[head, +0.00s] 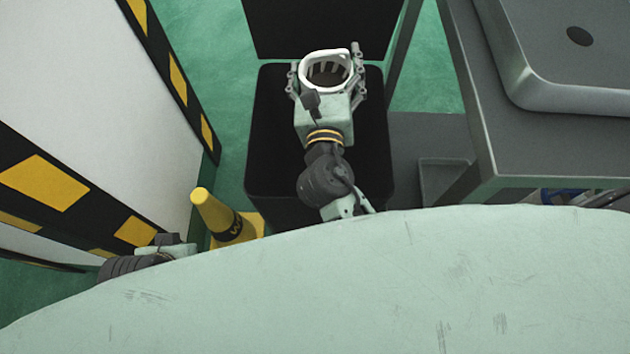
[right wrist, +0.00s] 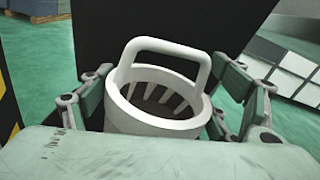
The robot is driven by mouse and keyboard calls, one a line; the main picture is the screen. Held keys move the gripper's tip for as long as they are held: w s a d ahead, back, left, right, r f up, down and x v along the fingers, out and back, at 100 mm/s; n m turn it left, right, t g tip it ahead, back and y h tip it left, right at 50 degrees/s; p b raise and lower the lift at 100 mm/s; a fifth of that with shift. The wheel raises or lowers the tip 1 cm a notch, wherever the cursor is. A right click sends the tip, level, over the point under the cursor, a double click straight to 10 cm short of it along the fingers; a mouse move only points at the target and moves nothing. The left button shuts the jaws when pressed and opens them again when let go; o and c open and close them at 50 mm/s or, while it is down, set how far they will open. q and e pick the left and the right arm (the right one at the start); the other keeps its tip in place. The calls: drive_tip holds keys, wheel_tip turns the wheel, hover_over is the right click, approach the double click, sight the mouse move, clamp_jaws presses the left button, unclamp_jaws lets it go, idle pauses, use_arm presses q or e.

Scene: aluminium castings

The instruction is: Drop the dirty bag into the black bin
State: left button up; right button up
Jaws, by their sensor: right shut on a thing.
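The dirty bag (head: 338,55) shows as a white round collar with a loop handle and a dark, ribbed inside. It also shows in the right wrist view (right wrist: 150,119). My right gripper (head: 326,76) is shut on it, with one finger on each side of the collar. The gripper holds it over the far part of the black bin (head: 268,150). The bin is open, its lid (head: 300,28) raised at the back. The bag's lower part is hidden by the gripper. My left gripper (head: 165,251) shows only in part at the lower left, its fingers not clear.
A yellow cone (head: 212,214) stands left of the bin. A white panel with black and yellow striped edges (head: 110,80) stands at the left. A grey table (head: 545,145) with a grey casting (head: 560,65) is at the right. Green floor shows between them.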

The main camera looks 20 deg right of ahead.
drive_tip(key=o, duration=1.7)
drive_tip(key=v, duration=1.2)
drive_tip(key=shift+r, duration=0.1)
